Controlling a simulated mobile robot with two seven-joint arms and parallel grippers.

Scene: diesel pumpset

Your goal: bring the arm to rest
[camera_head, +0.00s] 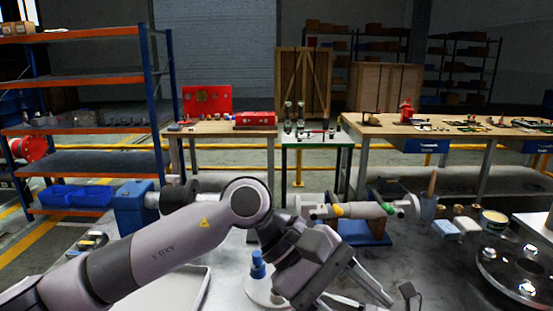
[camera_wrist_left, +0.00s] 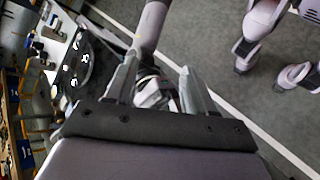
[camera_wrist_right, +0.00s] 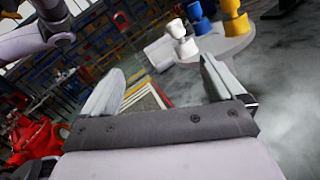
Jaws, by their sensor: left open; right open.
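My left arm comes in from the left across the head view, above the grey bench (camera_head: 240,245). Its gripper (camera_head: 400,294) hangs at the lower middle, with the fingers apart. In the left wrist view the left gripper (camera_wrist_left: 160,78) is open; a pale object shows behind the fingers, and I cannot tell what it is. My right gripper is outside the head view. In the right wrist view the right gripper (camera_wrist_right: 160,78) is open and nothing is between its fingertips. Both grippers look empty.
A shaft assembly with yellow and green rings (camera_head: 350,210) lies on a blue stand behind the left gripper. A round metal plate (camera_head: 515,270) is at right. A pale tray (camera_head: 165,292) lies under my left arm. Blue and yellow parts (camera_wrist_right: 232,18) stand on a round grey base.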

